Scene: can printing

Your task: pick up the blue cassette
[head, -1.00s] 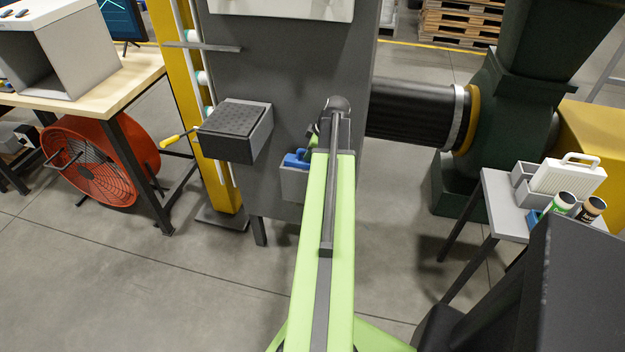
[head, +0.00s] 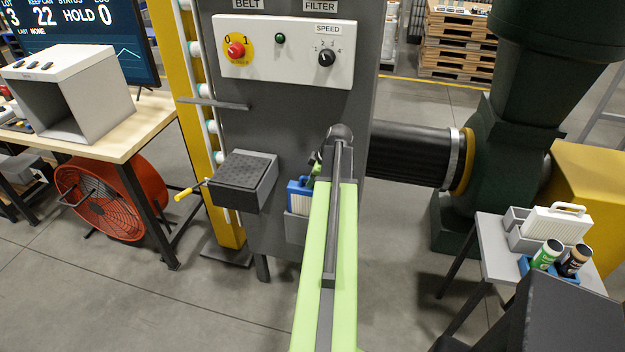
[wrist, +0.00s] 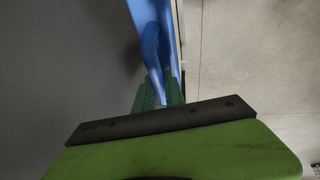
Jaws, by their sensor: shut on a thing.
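The blue cassette (head: 297,190), with a pale ribbed face below its blue top, stands at the front of the dark grey machine cabinet. Its lower end is at or in a grey holder (head: 296,230); my arm covers its right side. In the wrist view the blue cassette (wrist: 150,35) runs up from between the green fingers. My gripper (wrist: 160,92) is shut on its blue part. In the head view the gripper is mostly hidden behind my arm.
A grey box with a black top (head: 241,182) and yellow-handled crank (head: 185,194) juts out left of the cassette. A control panel (head: 284,52) is above. A side table (head: 500,262) at right holds a white cassette (head: 556,223) and two cans. Open floor lies in front.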

